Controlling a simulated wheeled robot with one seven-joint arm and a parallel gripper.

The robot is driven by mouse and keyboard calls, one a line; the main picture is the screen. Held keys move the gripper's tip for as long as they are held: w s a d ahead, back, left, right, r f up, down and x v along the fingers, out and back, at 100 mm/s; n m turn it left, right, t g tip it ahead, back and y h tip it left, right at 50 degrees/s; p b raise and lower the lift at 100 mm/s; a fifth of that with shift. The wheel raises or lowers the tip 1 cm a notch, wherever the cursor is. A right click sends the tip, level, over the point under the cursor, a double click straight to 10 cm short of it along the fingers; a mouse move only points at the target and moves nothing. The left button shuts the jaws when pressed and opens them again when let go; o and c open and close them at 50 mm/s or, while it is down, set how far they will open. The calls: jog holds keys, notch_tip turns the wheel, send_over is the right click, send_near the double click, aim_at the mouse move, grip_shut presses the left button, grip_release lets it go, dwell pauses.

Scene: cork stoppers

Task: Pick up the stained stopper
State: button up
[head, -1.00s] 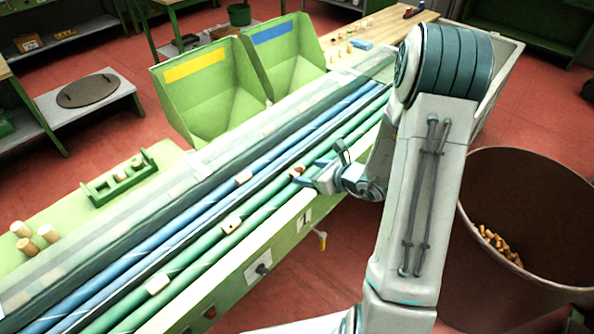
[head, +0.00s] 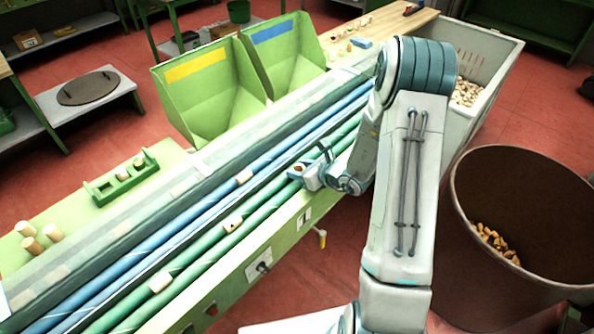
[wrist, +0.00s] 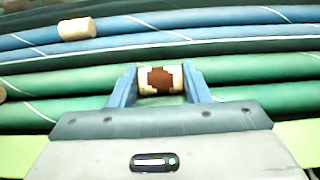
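The stained stopper (wrist: 160,80) is a pale cork with a dark brown patch. In the wrist view it lies crosswise between the two blue fingers of my gripper (wrist: 161,84), which press against its two ends. The head view shows my gripper (head: 306,172) at the green rollers (head: 262,208), with the stained stopper (head: 298,170) small and partly covered by the fingers. I cannot tell whether it touches the rollers or is slightly above them.
Other pale stoppers lie on the green rollers (head: 232,225) and on the blue rollers (head: 244,176). Two green hoppers (head: 210,95) stand behind the line. A large brown bin (head: 520,200) holding stoppers is at the right. A small green rack (head: 122,178) stands at the left.

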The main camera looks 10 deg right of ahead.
jog(key=c, duration=0.3)
jog(key=shift+c, duration=0.2)
jog(key=shift+r, duration=0.1)
